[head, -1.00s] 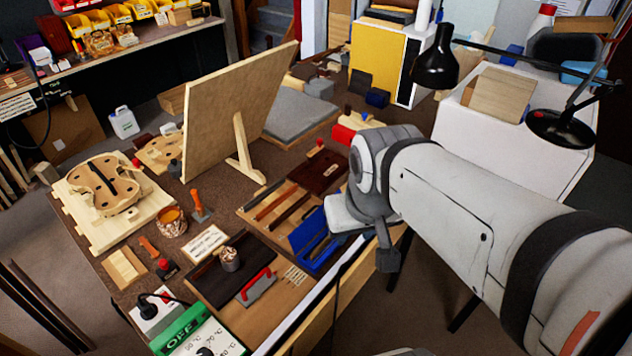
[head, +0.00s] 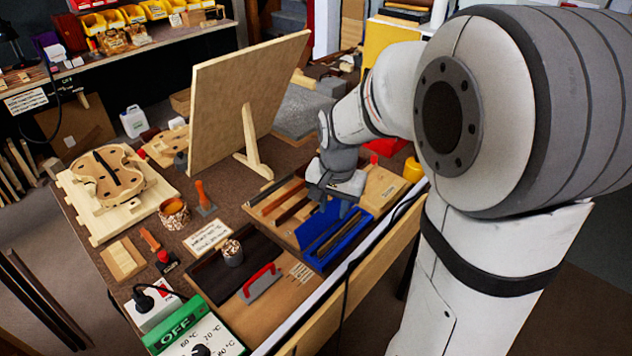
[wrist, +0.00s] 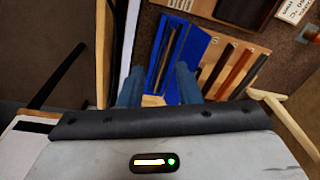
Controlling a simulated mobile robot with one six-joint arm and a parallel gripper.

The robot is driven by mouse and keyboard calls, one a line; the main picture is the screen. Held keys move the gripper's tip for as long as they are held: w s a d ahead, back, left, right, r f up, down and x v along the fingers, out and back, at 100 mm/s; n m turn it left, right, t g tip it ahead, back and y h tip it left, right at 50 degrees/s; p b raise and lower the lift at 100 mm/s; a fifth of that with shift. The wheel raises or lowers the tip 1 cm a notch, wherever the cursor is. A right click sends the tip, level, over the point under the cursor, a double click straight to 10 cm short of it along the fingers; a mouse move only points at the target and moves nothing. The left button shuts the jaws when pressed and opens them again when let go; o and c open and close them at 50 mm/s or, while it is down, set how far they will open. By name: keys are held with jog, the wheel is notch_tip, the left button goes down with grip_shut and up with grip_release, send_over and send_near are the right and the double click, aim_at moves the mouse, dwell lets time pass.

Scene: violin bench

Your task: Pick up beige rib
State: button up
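A wooden board (head: 262,213) on the bench holds several thin strips, reddish brown to dark. A pale strip (head: 264,190) along its left side may be the beige rib; at this size I cannot tell it surely from the board. My gripper (head: 337,203) is over the right end of this board, beside the blue tray (head: 352,238), and partly hides both. There the strips (wrist: 233,70) lie to the right of the fingers, beyond the blue tray (wrist: 203,45).
A tilted wooden panel on a foot (head: 245,95) stands behind the board. A violin body (head: 107,180) sits at the left. A yellow pot (head: 413,169) stands to the right.

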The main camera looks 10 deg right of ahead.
aim_at(325, 245)
jog(key=w+f+m, duration=0.1)
jog(key=w+f, duration=0.1)
jog(key=f, duration=0.5)
jog(key=w+f+m+b, duration=0.1)
jog(key=w+f, duration=0.1)
jog(key=f, duration=0.5)
jog(key=w+f+m+g+b, duration=0.1)
jog(key=w+f+m, duration=0.1)
jog(key=f, duration=0.5)
jog(key=shift+w+d, duration=0.1)
jog(key=shift+w, duration=0.25)
jog(key=shift+c, duration=0.5)
grip_shut()
